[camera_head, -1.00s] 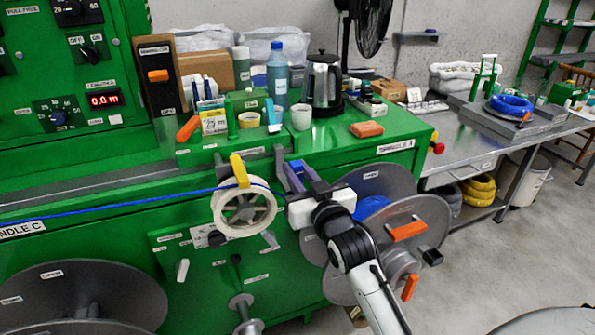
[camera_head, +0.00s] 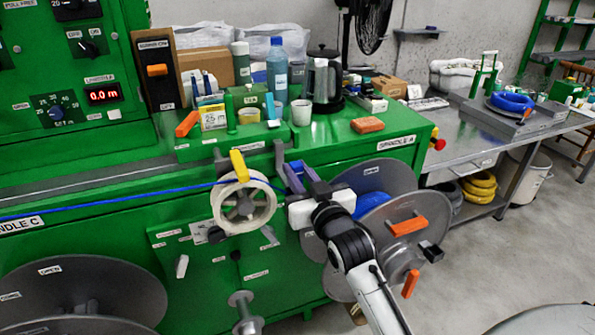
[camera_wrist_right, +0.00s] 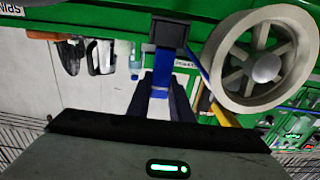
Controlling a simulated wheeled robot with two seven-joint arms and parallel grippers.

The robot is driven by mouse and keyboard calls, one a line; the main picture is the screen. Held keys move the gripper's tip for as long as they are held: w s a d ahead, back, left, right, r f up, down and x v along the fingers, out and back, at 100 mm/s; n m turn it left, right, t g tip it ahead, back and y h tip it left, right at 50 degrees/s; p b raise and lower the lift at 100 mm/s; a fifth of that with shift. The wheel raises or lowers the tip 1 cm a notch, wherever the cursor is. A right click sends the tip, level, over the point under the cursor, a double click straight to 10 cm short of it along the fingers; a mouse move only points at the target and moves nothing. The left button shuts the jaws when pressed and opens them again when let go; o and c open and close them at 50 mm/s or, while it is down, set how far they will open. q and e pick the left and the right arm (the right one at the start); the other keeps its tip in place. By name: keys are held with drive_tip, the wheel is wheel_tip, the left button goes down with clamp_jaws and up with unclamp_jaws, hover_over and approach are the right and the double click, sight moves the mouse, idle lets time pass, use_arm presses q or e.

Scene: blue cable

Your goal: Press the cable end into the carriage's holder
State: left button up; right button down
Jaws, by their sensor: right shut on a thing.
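The blue cable (camera_head: 120,203) comes in from the left and runs past the yellow lever (camera_head: 238,165) over the cream spoked wheel (camera_head: 244,205) towards my right gripper (camera_head: 293,176). The gripper is at the right of the wheel, at the front of the green machine. In the right wrist view its dark fingers (camera_wrist_right: 160,90) are shut on a blue piece, the cable end (camera_wrist_right: 160,72). A dark square block (camera_wrist_right: 170,32), perhaps the holder, is right at the fingertips; whether the cable end is inside it cannot be told. My left gripper is not in view.
Grey reel flanges with an orange handle (camera_head: 408,226) stand just right of my right gripper. A kettle (camera_head: 322,82), a blue bottle (camera_head: 277,72) and an orange block (camera_head: 367,125) stand on the green top (camera_head: 400,128).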

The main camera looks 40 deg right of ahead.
drive_tip(key=shift+f+b, duration=0.75)
drive_tip(key=shift+f, duration=0.55)
idle(0.4)
drive_tip(key=c, duration=1.5)
unclamp_jaws()
drive_tip(key=shift+s, duration=0.1)
drive_tip(key=p+v, duration=0.3)
drive_tip(key=v, duration=0.5)
drive_tip(key=shift+f, duration=0.1)
